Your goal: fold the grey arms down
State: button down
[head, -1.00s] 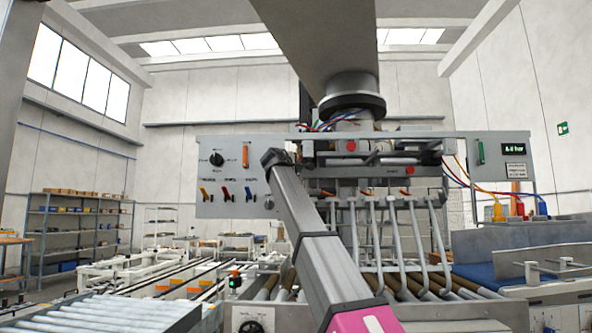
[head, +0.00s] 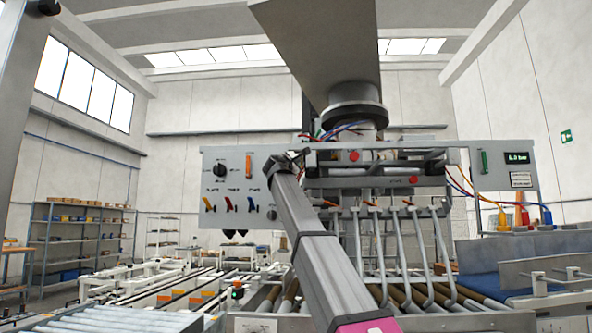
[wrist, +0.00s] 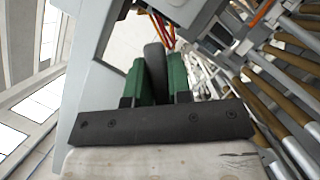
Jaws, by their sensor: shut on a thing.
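The grey arms (head: 412,255) are several bent bars hanging from the machine head above the rollers, with their hooked lower ends towards the lower right. A grey panel (head: 240,190) left of them carries a black knob (head: 219,170), an orange handle (head: 248,167) and yellow, red and blue levers. In the wrist view, my gripper (wrist: 156,82) has its green fingers shut on a dark rounded bar (wrist: 154,60). I cannot tell which part of the machine this bar is. In the head view the gripper is not clearly seen; dark shapes show under the panel's lower edge.
A panel with a green handle (head: 484,162) and a pressure display (head: 516,157) is at the right. Rollers (head: 402,295) lie below the arms. A blue conveyor (head: 520,250) is at the right. Coloured hoses hang close to the machine head.

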jog(key=shift+a+r+n+t, duration=0.15)
jog(key=shift+a+n+t, duration=0.15)
jog(key=shift+n, duration=0.2)
jog(key=c, duration=1)
grip_release()
jog(key=shift+d, duration=0.1)
jog(key=shift+c, duration=0.2)
jog(key=shift+r, duration=0.1)
jog(key=shift+r, duration=0.1)
